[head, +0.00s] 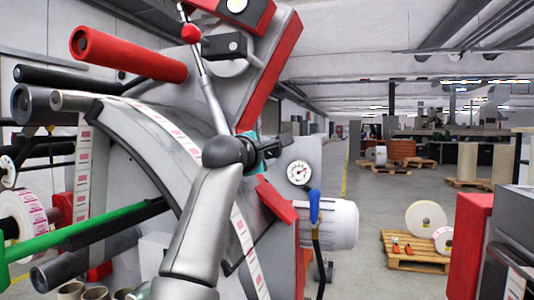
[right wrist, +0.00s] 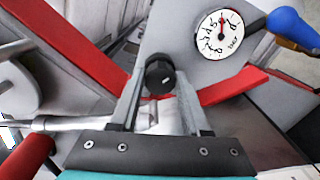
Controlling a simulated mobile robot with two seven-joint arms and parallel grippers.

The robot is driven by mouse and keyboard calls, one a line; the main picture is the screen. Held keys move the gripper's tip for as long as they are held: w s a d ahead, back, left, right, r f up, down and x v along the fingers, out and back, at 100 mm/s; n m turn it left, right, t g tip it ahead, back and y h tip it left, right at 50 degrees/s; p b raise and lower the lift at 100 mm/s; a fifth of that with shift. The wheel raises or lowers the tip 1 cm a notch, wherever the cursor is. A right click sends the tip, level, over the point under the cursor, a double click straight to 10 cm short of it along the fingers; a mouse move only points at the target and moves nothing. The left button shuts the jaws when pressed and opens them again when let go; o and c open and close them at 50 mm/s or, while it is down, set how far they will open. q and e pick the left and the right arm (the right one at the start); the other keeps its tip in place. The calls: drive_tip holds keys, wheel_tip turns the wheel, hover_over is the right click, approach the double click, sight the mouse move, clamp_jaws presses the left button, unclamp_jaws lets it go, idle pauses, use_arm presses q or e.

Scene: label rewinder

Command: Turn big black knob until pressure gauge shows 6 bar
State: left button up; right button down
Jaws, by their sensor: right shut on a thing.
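The big black knob (right wrist: 160,76) shows in the right wrist view, between the two fingertips of my right gripper (right wrist: 160,82). The gripper is shut on it from both sides. In the head view my right gripper (head: 274,149) is at the machine's front panel, and the knob is mostly hidden there. The round white pressure gauge (right wrist: 219,35) is up and to the right of the knob in the right wrist view. It also shows in the head view (head: 298,173). Its needle is too small to read for certain. My left gripper is not in view.
A red bracket (head: 276,200) sits below the gauge. A blue-handled valve (head: 314,207) and a white motor (head: 338,225) are just right of it. Open floor lies beyond, with a pallet of rolls (head: 413,257).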

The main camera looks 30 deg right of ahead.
drive_tip(key=shift+c, duration=1.8)
unclamp_jaws()
drive_tip(key=shift+s+a, duration=0.3)
drive_tip(key=b+v, duration=0.3)
drive_tip(key=v, duration=1.1)
drive_tip(key=shift+a, duration=0.2)
drive_tip(key=shift+s, duration=0.1)
